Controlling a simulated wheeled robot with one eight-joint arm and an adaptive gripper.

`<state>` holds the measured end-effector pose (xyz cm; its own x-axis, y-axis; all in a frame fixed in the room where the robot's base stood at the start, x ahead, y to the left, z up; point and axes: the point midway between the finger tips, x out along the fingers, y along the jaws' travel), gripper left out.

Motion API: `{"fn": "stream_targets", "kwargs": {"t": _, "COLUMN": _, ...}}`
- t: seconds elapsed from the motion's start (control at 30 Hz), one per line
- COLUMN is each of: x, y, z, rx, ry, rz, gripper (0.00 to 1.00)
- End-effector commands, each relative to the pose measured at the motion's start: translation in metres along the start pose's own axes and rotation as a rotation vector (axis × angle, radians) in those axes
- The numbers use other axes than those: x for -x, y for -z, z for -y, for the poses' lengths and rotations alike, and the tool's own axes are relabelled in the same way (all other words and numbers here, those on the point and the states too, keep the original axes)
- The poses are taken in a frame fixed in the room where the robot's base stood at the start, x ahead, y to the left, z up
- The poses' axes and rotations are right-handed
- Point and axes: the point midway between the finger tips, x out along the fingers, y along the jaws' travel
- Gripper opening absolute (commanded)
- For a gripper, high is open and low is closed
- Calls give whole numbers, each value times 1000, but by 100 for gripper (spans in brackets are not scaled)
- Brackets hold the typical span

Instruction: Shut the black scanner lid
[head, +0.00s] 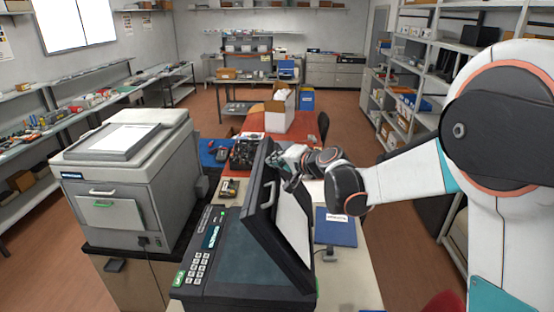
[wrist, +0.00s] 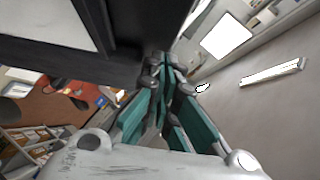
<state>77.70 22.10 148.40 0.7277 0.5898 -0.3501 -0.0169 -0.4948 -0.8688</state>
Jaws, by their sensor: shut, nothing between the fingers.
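The black scanner lid (head: 258,205) stands steeply raised over the dark scanner (head: 238,258) in the head view, with a handle on its face and a pale panel showing to the right. My gripper (head: 290,160) is by the lid's upper far part, on its right side. In the wrist view, the gripper (wrist: 163,65) has its teal fingers closed together and empty. Its fingertips are right beside the dark lid edge (wrist: 125,65); I cannot tell whether they touch.
A grey printer (head: 130,185) stands left of the scanner. A blue folder (head: 335,228) lies on the table to the right, below my arm. A black device (head: 243,152) and a white box (head: 279,110) stand behind the lid.

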Motion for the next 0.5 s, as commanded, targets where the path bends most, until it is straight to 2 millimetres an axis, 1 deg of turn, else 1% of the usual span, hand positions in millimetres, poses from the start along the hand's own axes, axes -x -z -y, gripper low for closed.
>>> {"fn": "stream_targets", "kwargs": {"t": 0.17, "x": -10, "y": -10, "z": 1, "rx": 24, "ry": -23, "rz": 1, "gripper": 0}}
{"fn": "stream_targets", "kwargs": {"t": 0.27, "x": -20, "y": -21, "z": 2, "rx": 54, "ry": -50, "rz": 3, "gripper": 0}}
{"fn": "stream_targets", "kwargs": {"t": 0.37, "x": -34, "y": -35, "z": 2, "rx": 94, "ry": -89, "rz": 4, "gripper": 0}}
{"fn": "stream_targets", "kwargs": {"t": 0.5, "x": -59, "y": -60, "z": -1, "rx": 163, "ry": -157, "rz": 4, "gripper": 0}}
